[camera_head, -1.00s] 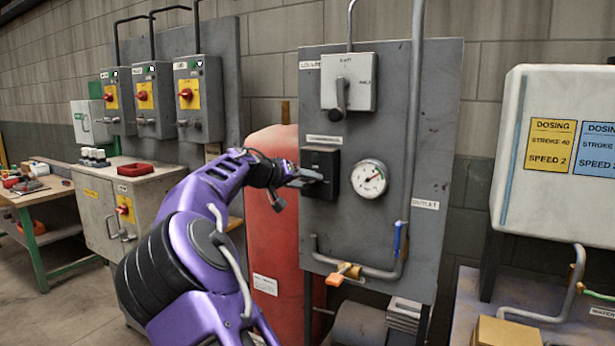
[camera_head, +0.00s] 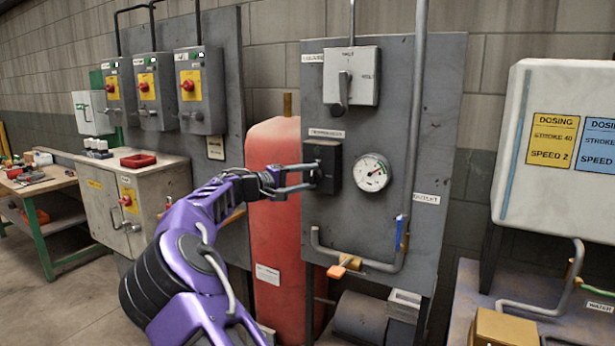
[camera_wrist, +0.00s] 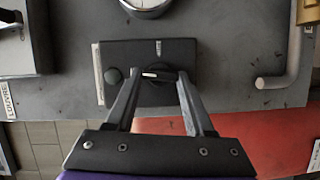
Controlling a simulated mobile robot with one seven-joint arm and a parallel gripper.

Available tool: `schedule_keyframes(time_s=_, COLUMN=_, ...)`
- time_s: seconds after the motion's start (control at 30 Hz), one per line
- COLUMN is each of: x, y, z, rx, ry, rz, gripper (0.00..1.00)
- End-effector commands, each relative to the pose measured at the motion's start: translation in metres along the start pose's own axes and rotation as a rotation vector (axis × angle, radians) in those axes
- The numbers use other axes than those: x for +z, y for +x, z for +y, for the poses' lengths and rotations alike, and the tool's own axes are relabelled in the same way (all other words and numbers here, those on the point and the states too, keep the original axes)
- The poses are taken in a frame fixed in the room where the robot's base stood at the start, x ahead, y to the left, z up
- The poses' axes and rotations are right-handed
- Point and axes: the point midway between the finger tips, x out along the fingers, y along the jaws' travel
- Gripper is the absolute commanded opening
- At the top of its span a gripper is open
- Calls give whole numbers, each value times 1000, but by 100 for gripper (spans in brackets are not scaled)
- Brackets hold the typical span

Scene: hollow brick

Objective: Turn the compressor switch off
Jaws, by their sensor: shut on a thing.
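The compressor switch is a black box (camera_head: 328,153) on the grey panel, below a white label and left of the round gauge. In the wrist view the switch box (camera_wrist: 128,56) carries a dark round knob (camera_wrist: 157,92) with a white line on it, and a small button on its left. The white line points left in the wrist view, which is up on the panel. A short pale mark is on the box edge beside the gauge.
The gauge (camera_head: 371,173) is close to the right of the switch. A grey louvre switch (camera_head: 350,77) with a lever is above. A pipe (camera_head: 409,150) runs down the panel. A red tank (camera_head: 272,218) stands behind my arm. Free floor is at the lower left.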

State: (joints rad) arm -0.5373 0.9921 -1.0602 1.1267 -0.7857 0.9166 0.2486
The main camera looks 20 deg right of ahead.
Motion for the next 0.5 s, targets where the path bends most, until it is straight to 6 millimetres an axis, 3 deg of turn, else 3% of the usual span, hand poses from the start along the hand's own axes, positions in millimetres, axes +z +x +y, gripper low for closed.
schedule_keyframes(time_s=0.5, x=0, y=0, z=-1, rx=55, ry=-129, rz=2, gripper=0)
